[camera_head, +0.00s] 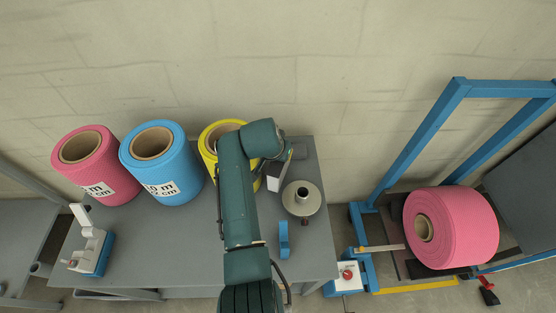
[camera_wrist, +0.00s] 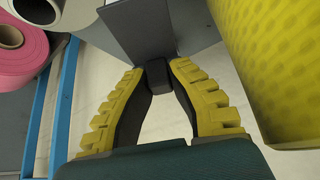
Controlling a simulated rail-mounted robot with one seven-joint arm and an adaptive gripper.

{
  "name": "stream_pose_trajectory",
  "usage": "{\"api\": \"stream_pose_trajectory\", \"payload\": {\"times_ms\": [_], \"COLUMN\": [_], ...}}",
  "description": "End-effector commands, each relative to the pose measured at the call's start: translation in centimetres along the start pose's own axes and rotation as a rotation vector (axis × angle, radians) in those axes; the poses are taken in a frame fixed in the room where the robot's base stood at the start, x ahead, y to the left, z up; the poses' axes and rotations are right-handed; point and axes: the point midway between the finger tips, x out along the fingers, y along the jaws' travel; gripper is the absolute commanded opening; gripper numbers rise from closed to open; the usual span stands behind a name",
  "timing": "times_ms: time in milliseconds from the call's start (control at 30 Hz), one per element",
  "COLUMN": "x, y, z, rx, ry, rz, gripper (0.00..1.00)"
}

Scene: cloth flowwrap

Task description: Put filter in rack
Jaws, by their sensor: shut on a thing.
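My gripper shows in the wrist view (camera_wrist: 156,85), with its yellow-padded fingers converging on a small dark block (camera_wrist: 156,72). A flat grey panel (camera_wrist: 150,32) with a bent edge adjoins this block; I take the two as the filter, though I cannot tell for sure. In the head view the arm reaches over the table beside the yellow roll. A grey panel with a white face (camera_head: 250,180) shows just below the wrist there, and the fingertips are hidden. I cannot identify a rack with certainty in either view.
The grey table (camera_head: 200,250) carries a pink roll (camera_head: 100,185), a blue roll (camera_head: 175,190) and a yellow roll (camera_head: 210,140). A pale disc with a tube (camera_head: 301,205) and a small blue part (camera_head: 284,245) stand right of my arm. A blue frame (camera_head: 420,130) is farther right.

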Motion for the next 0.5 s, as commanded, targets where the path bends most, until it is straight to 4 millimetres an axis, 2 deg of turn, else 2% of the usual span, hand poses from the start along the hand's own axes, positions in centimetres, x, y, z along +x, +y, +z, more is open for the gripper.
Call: {"api": "stream_pose_trajectory", "payload": {"times_ms": [33,100,467,500], "x": [1.3,2.2,2.6,2.5], "y": [0.1,0.1,0.0,0.1], "z": [0.8,1.3,1.5,1.5], "rx": [-0.001,0.000,0.000,0.000], "ry": [-0.003,-0.003,-0.001,-0.003], "rz": [0.002,0.002,0.000,0.001], "gripper": [0.00,0.00,0.00,0.25]}}
